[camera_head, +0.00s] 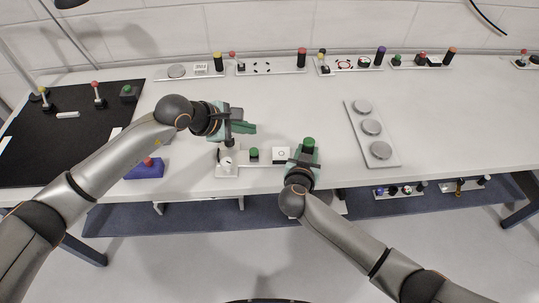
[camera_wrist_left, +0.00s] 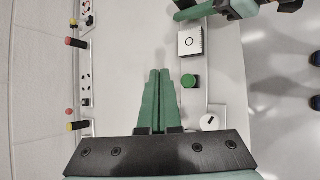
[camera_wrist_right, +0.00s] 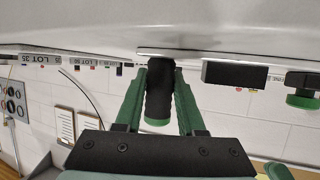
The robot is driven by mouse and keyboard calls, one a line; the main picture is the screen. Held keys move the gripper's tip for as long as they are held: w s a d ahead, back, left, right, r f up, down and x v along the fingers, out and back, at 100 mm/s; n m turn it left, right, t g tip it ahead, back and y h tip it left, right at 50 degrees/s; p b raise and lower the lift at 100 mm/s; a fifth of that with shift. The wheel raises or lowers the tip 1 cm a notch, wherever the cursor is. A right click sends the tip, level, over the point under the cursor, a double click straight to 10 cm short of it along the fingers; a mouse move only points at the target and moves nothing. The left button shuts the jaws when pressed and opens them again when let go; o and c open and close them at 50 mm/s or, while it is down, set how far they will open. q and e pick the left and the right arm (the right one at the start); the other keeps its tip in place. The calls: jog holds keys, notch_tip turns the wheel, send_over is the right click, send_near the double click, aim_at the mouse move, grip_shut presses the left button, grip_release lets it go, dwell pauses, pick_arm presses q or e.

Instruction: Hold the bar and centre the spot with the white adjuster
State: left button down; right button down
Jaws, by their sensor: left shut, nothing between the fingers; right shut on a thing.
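The fixture is a pale plate (camera_head: 265,164) at the table's front edge. On its left is a white round adjuster (camera_head: 227,161) with a dark mark, also in the left wrist view (camera_wrist_left: 210,122). Beside it are a green knob (camera_head: 254,154) and a white square target (camera_head: 281,154) with a small dark mark; I cannot tell whether that is the spot. The dark bar with a green end (camera_head: 309,143) stands at the right; my right gripper (camera_head: 304,158) is shut on it, seen between the fingers (camera_wrist_right: 157,98). My left gripper (camera_head: 251,127) is shut and empty, behind and above the adjuster and green knob.
A grey plate with three discs (camera_head: 391,158) lies to the right. A blue box with a red button (camera_head: 146,170) and a black mat (camera_head: 60,150) are at the left. Several small fixtures line the back. The middle of the table is clear.

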aim_at(254, 149)
pick_arm(q)
notch_tip(254, 149, down, 6)
jog(key=shift+f, duration=0.45)
dwell(1.9)
jog(key=shift+s+f, duration=0.1)
jog(key=shift+f, duration=0.4)
jog(key=shift+a+r, duration=0.15)
jog(key=shift+r, duration=0.15)
notch_tip(254, 149, up, 6)
jog(key=shift+r, duration=0.15)
dwell(0.6)
dwell(0.8)
